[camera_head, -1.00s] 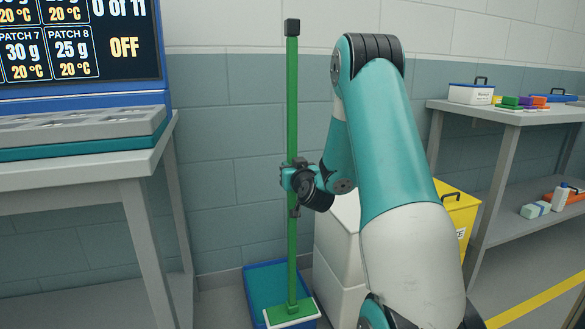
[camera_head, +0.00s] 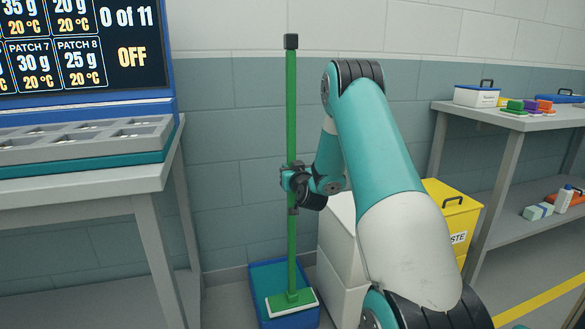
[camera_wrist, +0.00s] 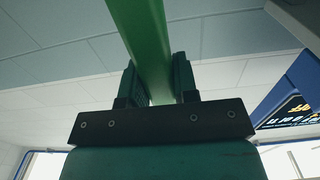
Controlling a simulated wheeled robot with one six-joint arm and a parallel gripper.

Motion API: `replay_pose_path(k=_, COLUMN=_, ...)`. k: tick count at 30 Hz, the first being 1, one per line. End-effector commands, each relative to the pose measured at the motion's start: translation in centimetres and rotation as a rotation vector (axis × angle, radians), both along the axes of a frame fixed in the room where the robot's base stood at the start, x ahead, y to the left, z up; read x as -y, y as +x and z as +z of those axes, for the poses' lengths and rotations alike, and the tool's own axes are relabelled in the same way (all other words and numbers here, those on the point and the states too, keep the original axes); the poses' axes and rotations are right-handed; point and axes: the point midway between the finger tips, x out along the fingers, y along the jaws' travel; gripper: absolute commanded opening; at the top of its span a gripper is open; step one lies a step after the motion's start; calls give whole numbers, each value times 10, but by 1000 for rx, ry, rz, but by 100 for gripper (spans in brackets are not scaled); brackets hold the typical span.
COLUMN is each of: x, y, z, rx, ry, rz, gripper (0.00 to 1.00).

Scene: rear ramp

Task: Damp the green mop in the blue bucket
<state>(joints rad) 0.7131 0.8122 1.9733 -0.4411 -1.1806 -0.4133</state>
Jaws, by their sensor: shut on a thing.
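The green mop (camera_head: 292,120) stands upright in the head view, with a dark cap on top and a flat green and white head (camera_head: 291,302) at its foot. The blue bucket (camera_head: 262,277) stands on the floor against the wall, below the mop. The mop head shows over the bucket's front part; how deep it sits, or whether it touches the bucket, I cannot tell. My gripper (camera_head: 288,180) is shut on the handle around mid-height. In the wrist view my gripper's fingers (camera_wrist: 158,85) stand on both sides of the green handle (camera_wrist: 143,40).
A table (camera_head: 80,190) with a grey tray (camera_head: 85,137) and a screen stands at left. White boxes (camera_head: 340,265) stand right of the bucket, with a yellow waste bin (camera_head: 452,212) behind my arm. A shelf table (camera_head: 500,118) stands at right.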

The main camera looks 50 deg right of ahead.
Motion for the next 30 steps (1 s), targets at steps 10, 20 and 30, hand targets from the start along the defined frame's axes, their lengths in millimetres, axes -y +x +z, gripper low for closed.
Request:
replay_pose_path(k=10, x=10, y=17, z=4, rx=6, ry=-3, rz=-1, gripper=0)
replay_pose_path(k=20, x=19, y=32, z=2, rx=7, ry=-2, rz=1, gripper=0)
replay_pose_path(k=30, x=29, y=47, z=2, rx=7, ry=-3, rz=0, gripper=0)
